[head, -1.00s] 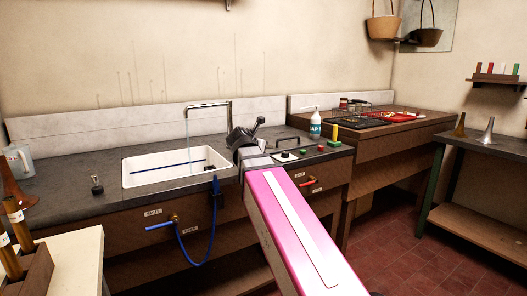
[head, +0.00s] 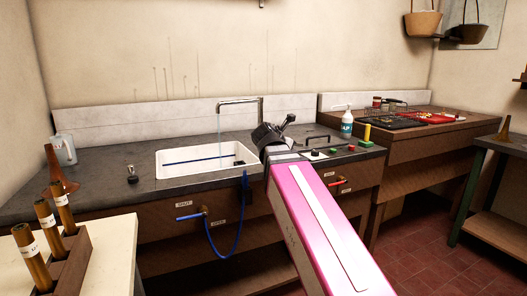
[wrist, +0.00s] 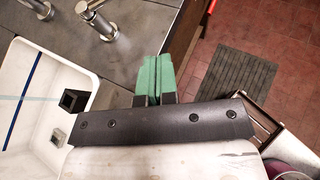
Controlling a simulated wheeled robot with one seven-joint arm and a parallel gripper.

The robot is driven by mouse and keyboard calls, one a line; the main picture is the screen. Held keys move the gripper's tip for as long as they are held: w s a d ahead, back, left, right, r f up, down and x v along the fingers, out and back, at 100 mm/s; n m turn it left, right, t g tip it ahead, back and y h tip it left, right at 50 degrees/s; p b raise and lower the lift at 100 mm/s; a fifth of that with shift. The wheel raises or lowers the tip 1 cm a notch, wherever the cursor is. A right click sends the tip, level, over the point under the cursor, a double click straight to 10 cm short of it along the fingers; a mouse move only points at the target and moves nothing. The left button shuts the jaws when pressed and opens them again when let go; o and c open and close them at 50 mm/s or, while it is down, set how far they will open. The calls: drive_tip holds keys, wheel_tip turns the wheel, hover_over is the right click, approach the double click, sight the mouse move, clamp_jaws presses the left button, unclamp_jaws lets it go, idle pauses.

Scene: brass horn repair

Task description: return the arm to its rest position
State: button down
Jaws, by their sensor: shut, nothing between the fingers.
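My arm's pink link runs up from the bottom of the head view, and its dark wrist end is over the counter at the right end of the white sink (head: 180,172). The fingertips cannot be made out there. In the wrist view my gripper (wrist: 152,75) has green fingers pressed together with nothing between them. They are above the grey counter (wrist: 62,22) near its front edge. The sink also shows in the wrist view (wrist: 15,110), left of my gripper.
A tap (head: 240,101) runs water into the sink. A white bottle (head: 346,123) and a yellow block (head: 367,133) stand to the right of my wrist. Brass tubes (head: 31,257) in a wooden holder are at lower left. A grey mat (wrist: 238,82) lies on the red floor.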

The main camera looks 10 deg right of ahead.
drive_tip(key=s+f+m+g+y, duration=0.2)
drive_tip(key=f+m, duration=0.7)
drive_tip(key=f, duration=0.5)
drive_tip(key=s+f+m+g+y, duration=0.3)
drive_tip(key=s+f+m, duration=0.4)
drive_tip(key=f, duration=0.7)
drive_tip(key=s+f+m+g+y, duration=0.2)
drive_tip(key=s+f+m+g, duration=0.2)
drive_tip(key=f+m, duration=0.7)
wheel_tip(320, 180, down, 4)
drive_tip(key=shift+s+d+f+y, duration=0.1)
drive_tip(key=shift+s+d+y, duration=0.05)
drive_tip(key=shift+d+y, duration=0.3)
